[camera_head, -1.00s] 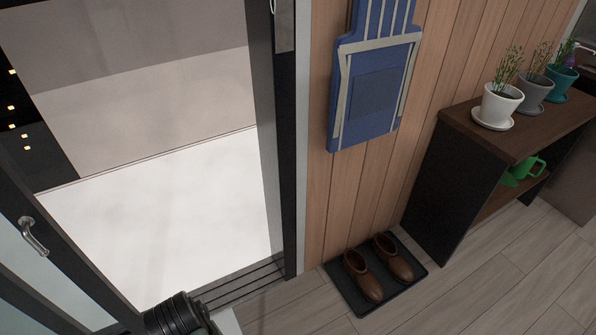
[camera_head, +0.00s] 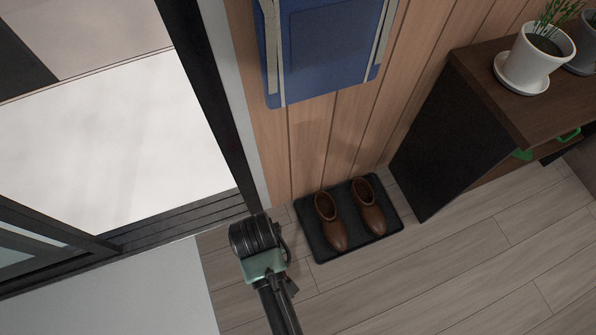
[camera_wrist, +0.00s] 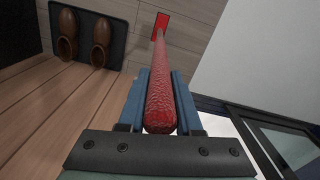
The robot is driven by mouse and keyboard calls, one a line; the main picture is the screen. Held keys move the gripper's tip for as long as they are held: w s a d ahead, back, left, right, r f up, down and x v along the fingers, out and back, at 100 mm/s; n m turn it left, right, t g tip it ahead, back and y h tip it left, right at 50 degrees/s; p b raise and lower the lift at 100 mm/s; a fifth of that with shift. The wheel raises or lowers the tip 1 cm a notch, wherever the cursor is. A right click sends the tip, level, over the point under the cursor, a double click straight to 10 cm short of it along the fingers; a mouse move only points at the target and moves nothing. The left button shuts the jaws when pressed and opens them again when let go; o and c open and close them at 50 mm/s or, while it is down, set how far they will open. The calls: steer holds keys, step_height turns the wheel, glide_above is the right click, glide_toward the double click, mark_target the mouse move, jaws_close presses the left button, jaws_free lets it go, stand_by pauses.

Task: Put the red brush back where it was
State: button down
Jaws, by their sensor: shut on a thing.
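The red brush (camera_wrist: 161,98) has a long red handle and a small red head at its far end. In the wrist view its handle runs away from me between the blue fingers of my gripper (camera_wrist: 161,82). My gripper is shut on the handle, with the handle's rounded end close to the camera. In the head view my dark arm shows at the bottom, but I cannot make out the fingers or the brush there.
Brown shoes (camera_head: 370,215) stand on a black mat (camera_head: 324,253) by the wood-panelled wall, right of my arm. A dark shelf (camera_head: 433,150) carries potted plants. A glass door (camera_head: 30,262) and open doorway are left. Floor in front is clear.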

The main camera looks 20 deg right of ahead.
step_height(320, 180, down, 10)
steer(key=b, duration=0.3)
steer(key=shift+d+b, duration=0.3)
steer(key=shift+d, duration=0.1)
steer(key=shift+f, duration=0.15)
steer(key=c, duration=0.6)
jaws_free()
